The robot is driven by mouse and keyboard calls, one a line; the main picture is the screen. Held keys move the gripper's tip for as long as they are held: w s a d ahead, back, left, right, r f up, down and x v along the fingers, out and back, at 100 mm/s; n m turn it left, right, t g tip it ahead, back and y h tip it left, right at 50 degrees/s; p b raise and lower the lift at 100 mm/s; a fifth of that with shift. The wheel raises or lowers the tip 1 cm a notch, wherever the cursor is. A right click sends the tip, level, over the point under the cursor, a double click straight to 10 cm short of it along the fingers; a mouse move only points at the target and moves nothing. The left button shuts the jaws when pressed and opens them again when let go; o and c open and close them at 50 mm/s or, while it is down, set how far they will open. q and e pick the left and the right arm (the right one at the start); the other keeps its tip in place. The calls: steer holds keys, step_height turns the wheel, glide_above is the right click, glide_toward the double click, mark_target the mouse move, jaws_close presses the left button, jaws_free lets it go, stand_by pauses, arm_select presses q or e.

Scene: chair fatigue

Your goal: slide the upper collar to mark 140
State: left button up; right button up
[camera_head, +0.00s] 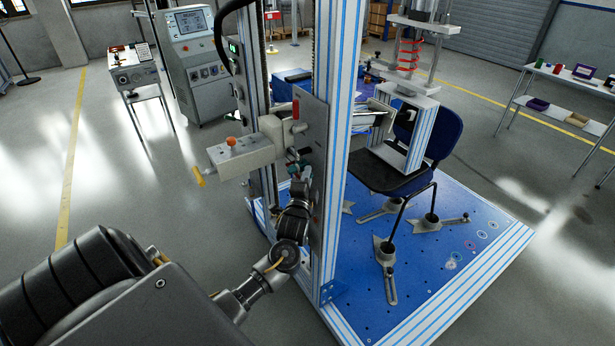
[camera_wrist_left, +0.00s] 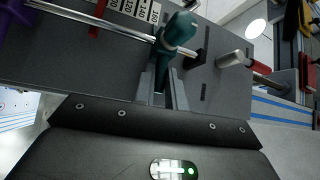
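A teal collar (camera_wrist_left: 177,32) with a stem sits on a bright metal rod (camera_wrist_left: 120,30) in the left wrist view. Beside the rod is a white scale (camera_wrist_left: 135,9) with marks including 120, 140 and 160. The collar is by the 160 end and covers part of the rod. My left gripper (camera_wrist_left: 162,80) has its fingers on both sides of the teal stem, seemingly closed on it. In the head view the left gripper (camera_head: 297,186) is at the upright plate (camera_head: 312,135), just below the small teal part (camera_head: 293,169). The scale is not readable there.
A red piece (camera_wrist_left: 98,18) and a purple piece (camera_wrist_left: 14,16) are farther left along the rod. A grey block with an orange knob (camera_head: 231,142) juts left above my gripper. The blue-striped post (camera_head: 338,120) stands close right. A chair (camera_head: 400,165) is behind it.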

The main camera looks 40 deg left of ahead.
arm_select(q)
jaws_close()
step_height(320, 180, down, 3)
steer(key=shift+f+b, duration=0.1)
steer(key=shift+b, duration=0.55)
steer(key=shift+o, duration=2.3)
jaws_free()
steer(key=shift+o, duration=0.5)
